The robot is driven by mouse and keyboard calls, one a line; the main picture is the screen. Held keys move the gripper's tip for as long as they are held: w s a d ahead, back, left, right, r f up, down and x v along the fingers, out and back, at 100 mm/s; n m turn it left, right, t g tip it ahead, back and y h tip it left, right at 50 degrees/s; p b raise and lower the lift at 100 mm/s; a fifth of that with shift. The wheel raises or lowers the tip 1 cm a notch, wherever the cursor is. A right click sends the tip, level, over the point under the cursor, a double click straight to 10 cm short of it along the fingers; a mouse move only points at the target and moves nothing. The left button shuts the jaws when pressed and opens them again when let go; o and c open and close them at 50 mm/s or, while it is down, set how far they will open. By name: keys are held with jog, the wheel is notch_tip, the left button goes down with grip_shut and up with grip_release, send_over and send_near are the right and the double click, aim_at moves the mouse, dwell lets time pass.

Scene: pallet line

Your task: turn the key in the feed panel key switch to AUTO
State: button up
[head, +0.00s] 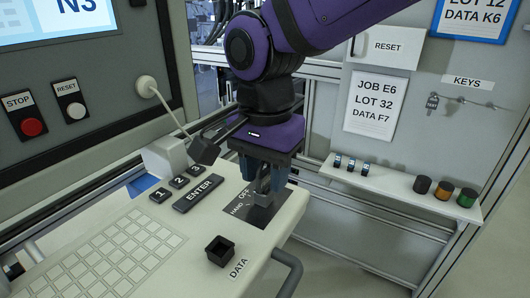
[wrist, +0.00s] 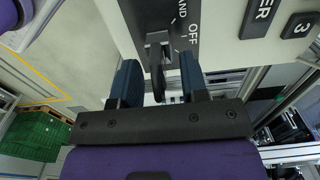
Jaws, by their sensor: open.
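The key switch has a dark label plate (head: 240,211) on the front right of the sloping white feed panel (head: 150,248). HAND and OFF show on it; AUTO is hidden or out of frame in both views. In the wrist view the key (wrist: 157,68) is seen close up, near the ends of my fingers. My gripper (head: 264,180) is open above the switch, with one blue finger on each side of the key. I see gaps beside the key in the wrist view. Which mark the key points at is unclear.
The ENTER key (head: 198,193), numbered keys and a keypad lie left of the switch. A black square socket (head: 220,251) marked DATA is in front. A grey handle (head: 289,269) curves off the panel's right edge. A shelf (head: 392,182) with small cylinders stands at the right.

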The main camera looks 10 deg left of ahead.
jog(key=shift+f, duration=0.2)
grip_shut()
